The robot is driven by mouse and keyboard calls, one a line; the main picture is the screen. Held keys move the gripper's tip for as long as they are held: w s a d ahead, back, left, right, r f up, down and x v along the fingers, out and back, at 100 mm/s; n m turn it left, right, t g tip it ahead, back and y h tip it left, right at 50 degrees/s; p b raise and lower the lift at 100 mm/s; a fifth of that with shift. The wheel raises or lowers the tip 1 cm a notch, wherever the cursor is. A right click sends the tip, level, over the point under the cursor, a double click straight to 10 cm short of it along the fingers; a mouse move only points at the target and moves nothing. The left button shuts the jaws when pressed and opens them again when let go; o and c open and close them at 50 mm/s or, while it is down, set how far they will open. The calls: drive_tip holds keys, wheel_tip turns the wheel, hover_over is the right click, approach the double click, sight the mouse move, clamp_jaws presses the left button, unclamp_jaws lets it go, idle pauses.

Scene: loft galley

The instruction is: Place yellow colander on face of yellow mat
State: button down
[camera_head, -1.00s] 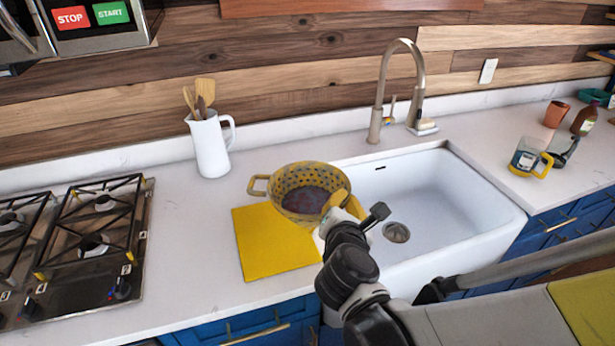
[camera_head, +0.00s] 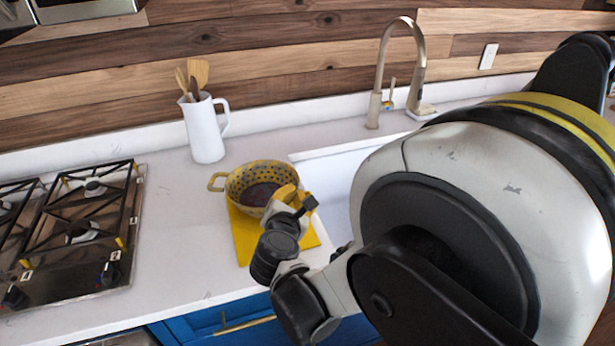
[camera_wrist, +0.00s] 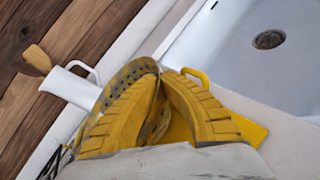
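The yellow colander (camera_head: 240,184) is a round bowl with dark holes and a loop handle on its left side. In the head view it is over the back part of the flat yellow mat (camera_head: 245,243), and I cannot tell whether it touches the mat. My gripper (camera_head: 290,195) is at the colander's right side. In the wrist view the yellow fingers (camera_wrist: 160,82) close together on the rim of the colander (camera_wrist: 138,68). Part of the mat also shows in the wrist view (camera_wrist: 248,130), beyond the fingers.
The white sink (camera_head: 335,158) with its tall faucet (camera_head: 378,85) lies right of the mat. A white pitcher with wooden utensils (camera_head: 205,130) stands behind. A gas stove (camera_head: 75,230) is at the left, with clear counter between it and the mat.

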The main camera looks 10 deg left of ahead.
drive_tip(key=shift+f, duration=0.4)
drive_tip(key=shift+f, duration=0.1)
drive_tip(key=shift+f, duration=0.15)
drive_tip(key=c, duration=1.6)
unclamp_jaws()
drive_tip(key=shift+r, duration=0.2)
drive_tip(key=shift+s+r, duration=0.15)
drive_tip(key=shift+r, duration=0.05)
drive_tip(key=p+v, duration=0.2)
drive_tip(key=v, duration=0.9)
drive_tip(key=shift+s+d+p, duration=0.1)
drive_tip(key=shift+s+p, duration=0.25)
